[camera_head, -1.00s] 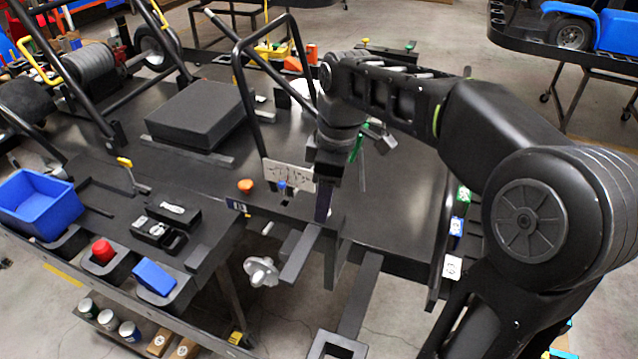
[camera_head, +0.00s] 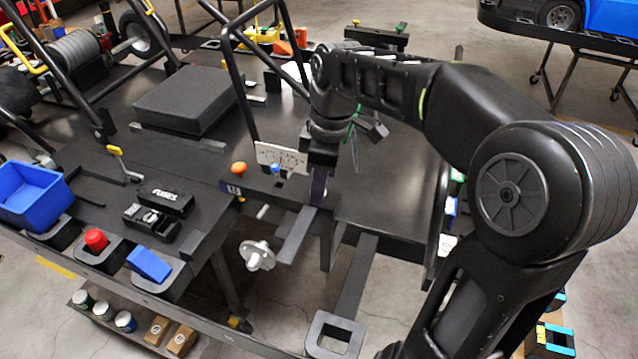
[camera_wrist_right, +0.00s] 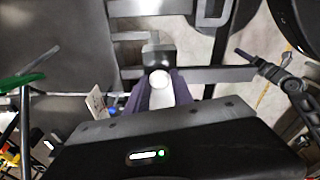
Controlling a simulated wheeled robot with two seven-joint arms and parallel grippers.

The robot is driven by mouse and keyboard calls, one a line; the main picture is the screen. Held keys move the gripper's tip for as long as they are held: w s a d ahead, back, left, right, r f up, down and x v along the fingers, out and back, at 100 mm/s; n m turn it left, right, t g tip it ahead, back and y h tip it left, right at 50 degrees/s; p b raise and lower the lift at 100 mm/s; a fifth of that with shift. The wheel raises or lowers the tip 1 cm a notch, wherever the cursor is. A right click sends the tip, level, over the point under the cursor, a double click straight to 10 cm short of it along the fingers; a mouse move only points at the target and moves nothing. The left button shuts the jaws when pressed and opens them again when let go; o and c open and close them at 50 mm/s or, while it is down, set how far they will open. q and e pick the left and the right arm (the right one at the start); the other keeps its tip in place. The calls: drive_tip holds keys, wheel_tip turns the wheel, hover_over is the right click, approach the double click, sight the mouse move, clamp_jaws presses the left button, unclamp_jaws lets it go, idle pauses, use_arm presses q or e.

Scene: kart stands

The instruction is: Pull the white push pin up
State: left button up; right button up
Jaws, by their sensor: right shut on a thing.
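The white push pin (camera_wrist_right: 161,88) shows in the right wrist view as a pale rounded head between my two purple fingers. My right gripper (camera_wrist_right: 160,92) is shut on it. In the head view the right gripper (camera_head: 318,190) points down at the edge of the black stand, beside the blue push pin (camera_head: 276,168); the white pin is hidden there by the fingers. An orange push pin (camera_head: 239,168) stands further left along the same edge. My left gripper is not in view.
A white marked plate (camera_head: 268,155) stands just left of the right gripper. A black tube frame (camera_head: 236,80) rises behind it. A pale flanged part (camera_head: 257,255) sits below the edge. A blue bin (camera_head: 30,194), red and blue items are at left.

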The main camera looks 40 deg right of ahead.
clamp_jaws()
drive_tip(key=shift+r+p, duration=0.4)
drive_tip(key=shift+r, duration=0.15)
drive_tip(key=o, duration=0.9)
unclamp_jaws()
drive_tip(key=shift+c, duration=0.2)
